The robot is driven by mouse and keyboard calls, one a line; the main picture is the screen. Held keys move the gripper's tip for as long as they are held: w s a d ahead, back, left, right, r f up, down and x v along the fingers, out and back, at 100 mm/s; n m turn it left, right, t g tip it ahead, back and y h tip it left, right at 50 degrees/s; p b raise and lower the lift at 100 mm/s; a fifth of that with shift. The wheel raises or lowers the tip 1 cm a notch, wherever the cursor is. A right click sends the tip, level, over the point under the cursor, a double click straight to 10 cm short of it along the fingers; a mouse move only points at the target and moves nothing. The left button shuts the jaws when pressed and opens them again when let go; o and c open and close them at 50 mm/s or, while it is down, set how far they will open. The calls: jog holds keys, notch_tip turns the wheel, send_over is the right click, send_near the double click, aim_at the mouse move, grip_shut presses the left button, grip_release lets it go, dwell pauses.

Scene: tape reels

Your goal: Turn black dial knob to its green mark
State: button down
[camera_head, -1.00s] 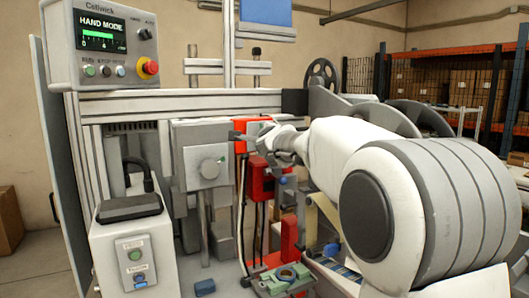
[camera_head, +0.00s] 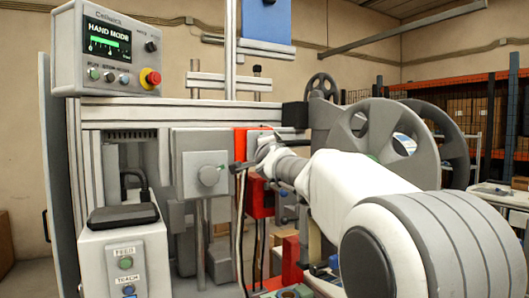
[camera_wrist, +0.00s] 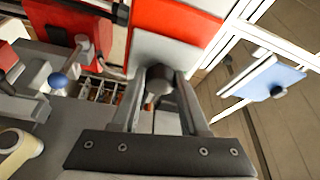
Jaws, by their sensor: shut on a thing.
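The black dial knob (camera_wrist: 158,82) is between the two fingers of my gripper (camera_wrist: 160,88) in the wrist view, in front of a grey and red housing. The fingers close on it from both sides, so part of it is hidden. I cannot make out its green mark or pointer. In the head view my gripper (camera_head: 256,157) is at the red-edged housing (camera_head: 240,145), and the knob is hidden there by my gripper and arm.
A control panel (camera_head: 107,50) with a red stop button is upper left. Large grey reels (camera_head: 385,130) stand behind my arm. A blue plate (camera_wrist: 277,84) is right in the wrist view.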

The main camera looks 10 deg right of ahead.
jog(key=shift+c, duration=2.1)
grip_release()
jog(key=shift+s, duration=0.1)
jog(key=s+a+f+b, duration=0.1)
jog(key=s, duration=1.6)
jog(key=shift+f, duration=0.25)
jog(key=shift+s+a, duration=0.1)
